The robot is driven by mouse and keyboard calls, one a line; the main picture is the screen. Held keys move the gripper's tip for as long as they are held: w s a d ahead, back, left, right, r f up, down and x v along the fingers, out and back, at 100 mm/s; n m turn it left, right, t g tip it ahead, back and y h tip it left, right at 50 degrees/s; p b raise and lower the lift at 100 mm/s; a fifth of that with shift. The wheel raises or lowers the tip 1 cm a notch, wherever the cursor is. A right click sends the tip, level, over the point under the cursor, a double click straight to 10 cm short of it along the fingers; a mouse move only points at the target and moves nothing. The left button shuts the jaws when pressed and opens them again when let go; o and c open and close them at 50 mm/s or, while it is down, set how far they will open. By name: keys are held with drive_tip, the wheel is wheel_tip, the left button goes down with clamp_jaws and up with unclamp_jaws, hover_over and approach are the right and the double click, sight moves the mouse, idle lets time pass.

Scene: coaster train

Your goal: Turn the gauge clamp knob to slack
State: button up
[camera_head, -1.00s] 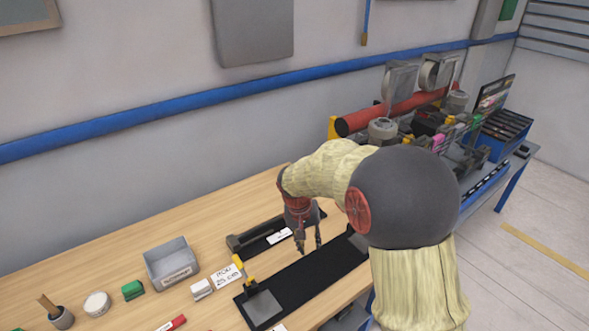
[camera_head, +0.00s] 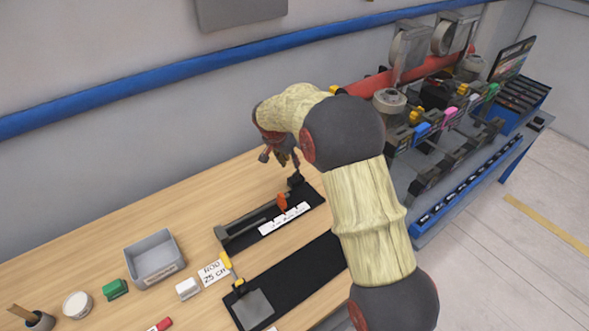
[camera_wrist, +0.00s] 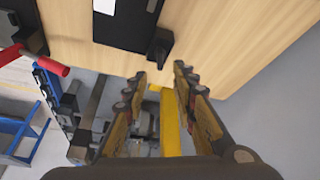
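A long dark gauge (camera_head: 250,222) lies on a black mat at the back of the wooden bench in the head view. An orange part (camera_head: 282,202) stands near its right end, with a black upright piece (camera_head: 295,180) beyond it. I cannot tell for sure which is the clamp knob. My gripper (camera_head: 289,162) hangs above and behind that end, touching nothing I can see. A black knob-like piece (camera_wrist: 160,46) lies just ahead of the fingertips, beside a black mat.
A second black mat (camera_head: 290,275) lies in front of the gauge, partly hidden by my arm. A grey bin (camera_head: 153,258) and a handwritten card (camera_head: 213,271) are to the left. A crowded machine bench (camera_head: 440,150) stands right. The wall is close behind the wooden bench.

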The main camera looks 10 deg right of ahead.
sight(296, 172)
drive_tip(key=shift+m, duration=0.3)
drive_tip(key=b+x, duration=0.1)
drive_tip(key=x, duration=0.7)
drive_tip(key=shift+s, duration=0.1)
drive_tip(key=shift+c, duration=0.7)
clamp_jaws()
